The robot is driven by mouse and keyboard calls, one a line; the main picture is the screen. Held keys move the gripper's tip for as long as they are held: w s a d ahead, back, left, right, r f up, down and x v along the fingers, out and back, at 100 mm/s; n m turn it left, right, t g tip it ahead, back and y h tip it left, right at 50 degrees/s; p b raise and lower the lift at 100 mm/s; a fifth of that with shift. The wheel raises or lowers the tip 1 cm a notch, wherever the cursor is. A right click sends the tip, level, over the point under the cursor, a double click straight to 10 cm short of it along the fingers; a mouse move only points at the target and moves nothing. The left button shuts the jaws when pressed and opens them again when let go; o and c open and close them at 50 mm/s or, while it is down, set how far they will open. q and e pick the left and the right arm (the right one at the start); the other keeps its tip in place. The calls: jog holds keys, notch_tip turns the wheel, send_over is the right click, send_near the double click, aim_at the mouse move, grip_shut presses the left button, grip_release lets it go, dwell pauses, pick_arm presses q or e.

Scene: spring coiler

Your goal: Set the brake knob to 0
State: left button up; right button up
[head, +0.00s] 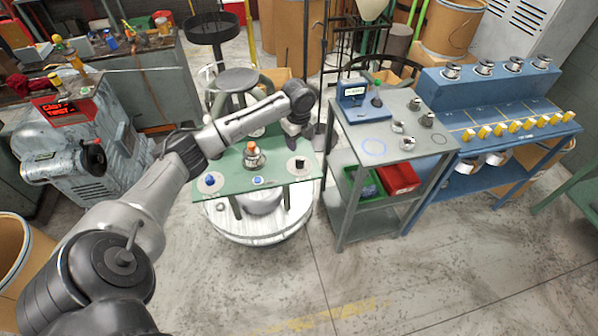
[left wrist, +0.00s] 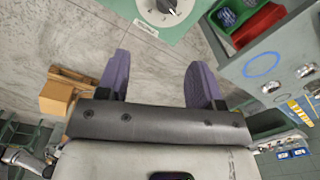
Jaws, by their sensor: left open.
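A black knob (head: 300,163) stands on a pale round dial at the right end of the green panel. I take it for the brake knob. A dial with a dark knob (left wrist: 166,5) also shows at the top edge of the left wrist view, partly cut off, with a small label below it. Its scale and setting are too small to read. My left gripper (head: 304,139) hangs just behind and above the black knob. In the left wrist view the gripper (left wrist: 158,68) has its two purple-grey fingers wide apart with nothing between them. My right gripper is not in view.
The green panel (head: 232,193) also holds a blue knob (head: 210,181), an orange-topped part (head: 252,154) and a blue button (head: 258,181). A grey cart (head: 362,195) with green and red bins stands close on the right. The floor in front is clear.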

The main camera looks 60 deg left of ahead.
aim_at(299, 160)
pick_arm(q)
jog(key=f, duration=0.3)
jog(key=a+f+b, duration=0.1)
jog(key=f, duration=0.3)
jog(key=w+a+f+b, duration=0.1)
jog(key=f, duration=0.3)
jog(key=shift+a+f, duration=0.1)
jog(key=shift+f+b, duration=0.35)
jog(key=shift+f, duration=0.5)
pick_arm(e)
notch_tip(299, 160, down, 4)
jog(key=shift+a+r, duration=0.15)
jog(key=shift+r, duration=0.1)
pick_arm(q)
jog(key=c, duration=0.9)
